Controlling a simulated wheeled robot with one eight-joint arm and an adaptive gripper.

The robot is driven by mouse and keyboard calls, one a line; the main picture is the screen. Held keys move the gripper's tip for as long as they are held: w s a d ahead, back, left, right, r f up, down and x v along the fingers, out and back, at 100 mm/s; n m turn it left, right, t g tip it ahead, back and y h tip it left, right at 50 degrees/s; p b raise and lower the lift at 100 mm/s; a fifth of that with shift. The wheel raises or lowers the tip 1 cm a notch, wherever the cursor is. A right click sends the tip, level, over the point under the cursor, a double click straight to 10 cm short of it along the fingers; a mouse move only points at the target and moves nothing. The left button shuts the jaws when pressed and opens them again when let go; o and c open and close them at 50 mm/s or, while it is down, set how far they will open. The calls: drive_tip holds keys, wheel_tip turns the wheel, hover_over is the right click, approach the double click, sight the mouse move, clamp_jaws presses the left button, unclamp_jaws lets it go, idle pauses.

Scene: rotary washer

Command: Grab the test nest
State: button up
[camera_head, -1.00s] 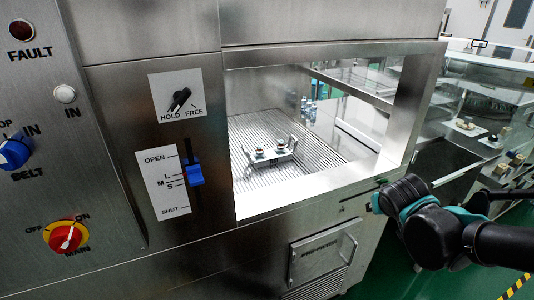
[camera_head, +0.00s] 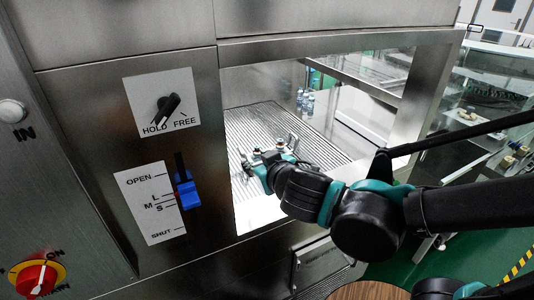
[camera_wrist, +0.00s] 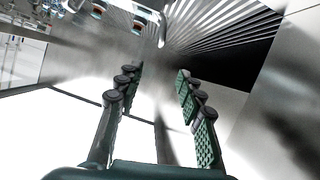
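The test nest (camera_head: 291,143) is a small metal holder with upright end plates and small round pieces on top. It sits on the ribbed floor inside the washer, partly hidden behind my gripper (camera_head: 256,168). In the wrist view the test nest (camera_wrist: 120,12) shows at the top edge, cut off by the frame, beyond the fingertips. My gripper (camera_wrist: 158,80) is open, with its green padded fingers apart and nothing between them. My gripper reaches through the washer opening and is near the nest; I cannot tell whether they touch.
Left of the opening are a HOLD/FREE knob (camera_head: 165,108) and a blue slider (camera_head: 187,192). The ribbed floor (camera_head: 245,120) is clear around the nest.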

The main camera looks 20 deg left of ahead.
sight(242, 151)
drive_tip(key=x, duration=1.7)
drive_tip(key=shift+d+f, duration=0.15)
drive_tip(key=shift+c, duration=0.3)
clamp_jaws()
